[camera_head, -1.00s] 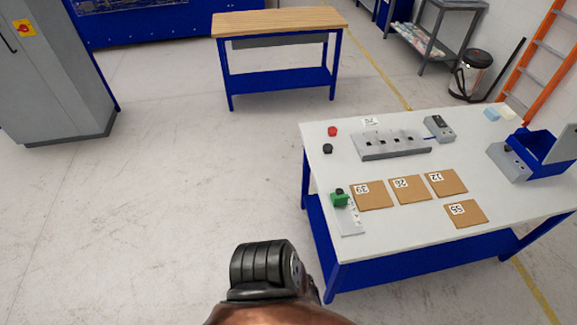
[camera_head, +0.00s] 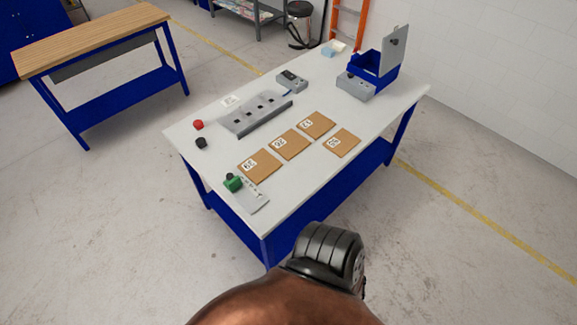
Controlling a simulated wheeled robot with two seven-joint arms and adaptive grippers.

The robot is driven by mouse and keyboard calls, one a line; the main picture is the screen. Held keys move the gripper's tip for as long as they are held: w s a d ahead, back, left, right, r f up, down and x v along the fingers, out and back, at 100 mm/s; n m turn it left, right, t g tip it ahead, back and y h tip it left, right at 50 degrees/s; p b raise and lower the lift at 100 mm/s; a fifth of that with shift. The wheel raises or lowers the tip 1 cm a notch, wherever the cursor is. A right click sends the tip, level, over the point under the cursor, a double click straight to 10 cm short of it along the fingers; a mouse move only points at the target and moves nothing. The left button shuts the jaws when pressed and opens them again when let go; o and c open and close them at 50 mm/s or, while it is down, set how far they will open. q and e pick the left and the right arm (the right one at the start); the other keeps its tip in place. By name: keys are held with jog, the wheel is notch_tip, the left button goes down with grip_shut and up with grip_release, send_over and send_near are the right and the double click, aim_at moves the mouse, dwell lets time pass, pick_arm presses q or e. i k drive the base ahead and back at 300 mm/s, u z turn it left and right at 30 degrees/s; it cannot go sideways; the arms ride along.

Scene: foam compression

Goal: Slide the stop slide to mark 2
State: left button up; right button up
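The stop slide is a green block (camera_head: 233,184) with a dark knob on top. It sits at the far-left end of a light grey plate (camera_head: 254,199) near the table's front-left edge. Small marks run along the plate, too small to read. Neither gripper is in view. A dark rounded joint with a copper-coloured part at the bottom centre is my own body.
The white table (camera_head: 300,183) carries numbered brown pads (camera_head: 289,145), a grey slotted fixture (camera_head: 256,115), a grey control box (camera_head: 291,82), red (camera_head: 198,124) and black (camera_head: 201,143) knobs, and an open blue box (camera_head: 378,73). A wooden-topped bench (camera_head: 85,38) stands at upper left. Floor is clear at left.

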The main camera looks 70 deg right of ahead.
aim_at(232, 182)
jog(key=z, duration=2.5)
jog(key=i, duration=1)
